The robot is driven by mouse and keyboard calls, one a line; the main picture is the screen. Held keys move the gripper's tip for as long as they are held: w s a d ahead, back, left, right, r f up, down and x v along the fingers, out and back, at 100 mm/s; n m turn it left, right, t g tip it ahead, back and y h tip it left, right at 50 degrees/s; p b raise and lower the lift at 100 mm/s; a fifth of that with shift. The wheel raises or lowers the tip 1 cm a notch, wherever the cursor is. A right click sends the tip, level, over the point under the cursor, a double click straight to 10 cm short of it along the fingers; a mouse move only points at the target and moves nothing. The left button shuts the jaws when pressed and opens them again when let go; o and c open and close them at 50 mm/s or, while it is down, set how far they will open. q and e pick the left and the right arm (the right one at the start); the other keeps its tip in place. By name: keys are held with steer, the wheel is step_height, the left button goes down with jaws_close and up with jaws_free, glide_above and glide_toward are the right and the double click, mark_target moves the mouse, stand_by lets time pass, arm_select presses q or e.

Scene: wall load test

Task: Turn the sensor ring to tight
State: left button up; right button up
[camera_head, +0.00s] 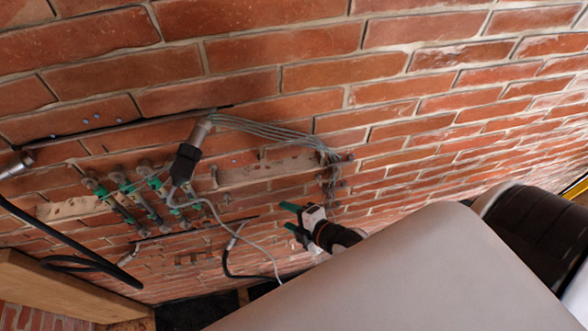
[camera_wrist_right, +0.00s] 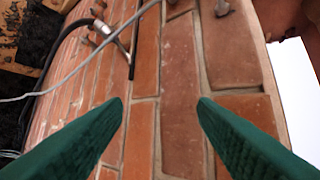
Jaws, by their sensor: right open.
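A sensor with a black body (camera_head: 185,162) and a grey metal end (camera_head: 201,131) hangs at the brick wall, with a grey cable running down from it. I cannot make out a separate ring or its turn marks at this size. My right gripper (camera_head: 290,217) has green fingers and is at the wall's lower middle, to the right of and below the sensor, apart from it. In the right wrist view the fingers (camera_wrist_right: 161,104) are spread with nothing between them, facing bare brick. The sensor is not recognizable in that view. My left gripper is not in view.
A bundle of thin grey lines (camera_head: 265,129) runs right from the sensor. Green-and-metal fittings (camera_head: 140,200) sit left of it. A black hose with a metal fitting (camera_head: 234,240) is near my right gripper; a similar metal fitting shows in the wrist view (camera_wrist_right: 102,28). A wooden beam (camera_head: 60,290) is lower left.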

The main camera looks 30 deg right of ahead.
steer(key=shift+s+d+f+m, duration=0.1)
steer(key=shift+d+f+m, duration=0.05)
steer(key=shift+f, duration=0.35)
steer(key=shift+d+f+m, duration=0.15)
steer(key=shift+f, duration=0.35)
steer(key=shift+f, duration=0.1)
steer(key=s+d+f+m+g+h+b, duration=0.1)
steer(key=s+d+f+m+g+b, duration=0.2)
steer(key=f, duration=0.8)
steer(key=s+d+f+m+g+h+b, duration=0.15)
steer(key=s+f+m, duration=0.3)
steer(key=f, duration=0.65)
steer(key=s+f+m+g+b, duration=0.1)
steer(key=s+f+m+g, duration=0.2)
steer(key=s+f, duration=0.5)
steer(key=s+f+m+g+h+b, duration=0.1)
steer(key=s+f+m+g+b, duration=0.1)
steer(key=s+f+m, duration=0.3)
steer(key=s+f+g, duration=0.1)
steer(key=s+f, duration=0.3)
steer(key=s, duration=0.5)
steer(key=shift+a, duration=0.25)
